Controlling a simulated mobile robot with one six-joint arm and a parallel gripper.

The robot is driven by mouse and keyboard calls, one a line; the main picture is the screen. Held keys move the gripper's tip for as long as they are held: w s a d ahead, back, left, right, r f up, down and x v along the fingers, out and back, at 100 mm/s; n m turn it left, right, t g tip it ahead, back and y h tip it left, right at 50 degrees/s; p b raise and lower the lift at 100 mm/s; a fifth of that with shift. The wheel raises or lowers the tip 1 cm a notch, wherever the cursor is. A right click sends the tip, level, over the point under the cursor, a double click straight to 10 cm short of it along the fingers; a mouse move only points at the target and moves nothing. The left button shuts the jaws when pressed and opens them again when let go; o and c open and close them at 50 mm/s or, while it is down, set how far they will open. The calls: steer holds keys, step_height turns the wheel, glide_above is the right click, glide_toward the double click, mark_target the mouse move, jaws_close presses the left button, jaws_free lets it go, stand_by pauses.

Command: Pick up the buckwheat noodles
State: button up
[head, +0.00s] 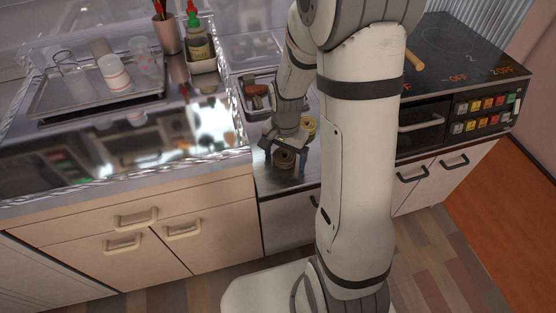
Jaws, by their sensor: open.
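A brownish round coil, which looks like the buckwheat noodles (284,161), lies on the metal counter near its front edge. My gripper (284,163) points down over this coil with its jaws open. One finger shows on the left of the coil and one on the right. I cannot tell whether the fingers touch it. The gripper body hides the coil's back part. A yellow noodle coil (308,125) lies just behind and to the right, partly hidden by my arm.
A tray (240,104) with brown items stands behind my gripper. A raised glossy counter section (225,125) lies to the left, with a tray of cups (45,98) and a sauce bottle (198,46). A stove (450,50) is at the right. My arm hides the counter between.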

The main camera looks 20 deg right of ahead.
steer(key=c, duration=1.1)
steer(key=shift+r, duration=0.1)
